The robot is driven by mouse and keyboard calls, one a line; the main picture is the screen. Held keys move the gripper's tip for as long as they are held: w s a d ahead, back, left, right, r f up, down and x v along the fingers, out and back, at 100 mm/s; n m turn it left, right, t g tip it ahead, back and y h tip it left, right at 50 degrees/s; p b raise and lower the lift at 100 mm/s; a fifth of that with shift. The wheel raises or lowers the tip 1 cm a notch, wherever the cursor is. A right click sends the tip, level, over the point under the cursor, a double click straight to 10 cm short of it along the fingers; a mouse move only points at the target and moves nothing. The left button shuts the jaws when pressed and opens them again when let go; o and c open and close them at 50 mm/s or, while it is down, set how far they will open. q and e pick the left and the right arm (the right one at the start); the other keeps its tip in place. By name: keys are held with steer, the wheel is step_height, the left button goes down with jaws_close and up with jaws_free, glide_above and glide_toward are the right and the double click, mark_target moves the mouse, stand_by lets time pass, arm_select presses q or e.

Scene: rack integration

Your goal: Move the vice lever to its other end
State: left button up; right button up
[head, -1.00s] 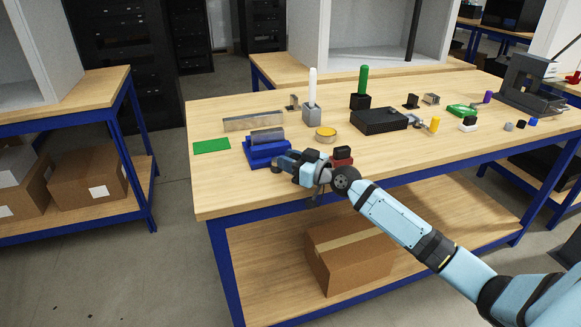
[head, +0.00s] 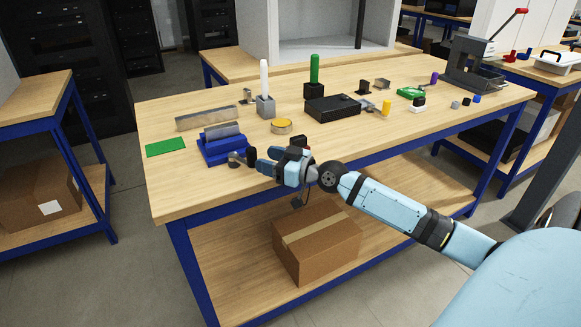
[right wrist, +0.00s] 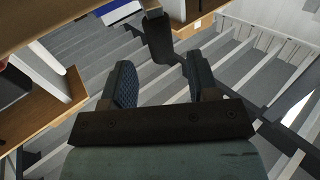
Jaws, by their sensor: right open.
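The blue vice (head: 228,152) stands near the front edge of the workbench, with a grey metal piece in its jaws. Its lever (head: 251,157) shows at the vice's front right, with a dark grip pointing right. My right gripper (head: 262,166) is just right of the lever, open, its fingers pointing left toward the vice. In the right wrist view, the two fingers (right wrist: 163,80) stand apart, and a dark bar, seemingly the lever grip (right wrist: 157,38), shows beyond and between their tips. I cannot tell whether they touch it. My left gripper is out of view.
A green mat (head: 166,147) lies left of the vice. A grey bar (head: 207,119), a yellow-topped round tin (head: 281,126) and a black box (head: 333,108) lie behind. A dark object partly hidden by my gripper stands close behind it. A cardboard box (head: 316,245) sits on the lower shelf.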

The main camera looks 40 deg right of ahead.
steer(key=b+v, duration=0.1)
steer(key=v, duration=0.5)
steer(key=shift+s+b, duration=0.3)
